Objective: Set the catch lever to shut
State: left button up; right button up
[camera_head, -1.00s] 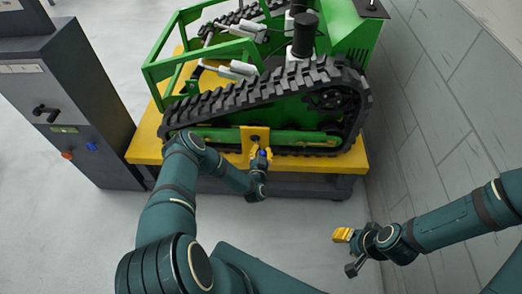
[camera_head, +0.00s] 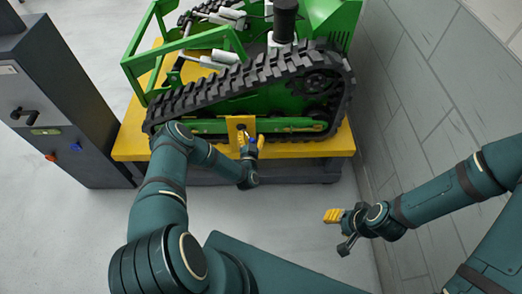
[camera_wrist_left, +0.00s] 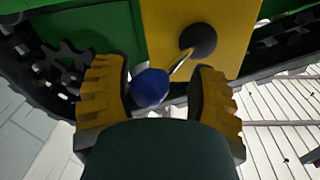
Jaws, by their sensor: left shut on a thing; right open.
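The catch lever is a thin metal rod with a blue knob (camera_wrist_left: 150,88). It comes out of a dark round pivot (camera_wrist_left: 197,40) on a yellow plate (camera_wrist_left: 165,22). In the left wrist view the lever slants down and left from the pivot. The plate (camera_head: 235,121) is on the near side of the green tracked carrier (camera_head: 210,126). In the head view the lever is mostly hidden by the gripper. My right gripper (camera_head: 335,228) is open and empty, away from the carrier.
The carrier stands on a yellow-topped platform (camera_head: 335,146). A dark grey cabinet (camera_head: 75,110) with a black handle is at the left. A grey block wall (camera_head: 410,120) is at the right. The floor (camera_head: 285,215) in front is clear.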

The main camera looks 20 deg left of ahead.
pick_arm(q)
jog(key=s+d+p, duration=0.4)
jog(key=s+d, duration=0.5)
jog(key=d, duration=0.3)
jog(key=shift+s, duration=0.25)
dwell(1.1)
jog(key=shift+f, duration=0.1)
jog(key=shift+p, duration=0.35)
jog(key=v, duration=1.2)
dwell(0.4)
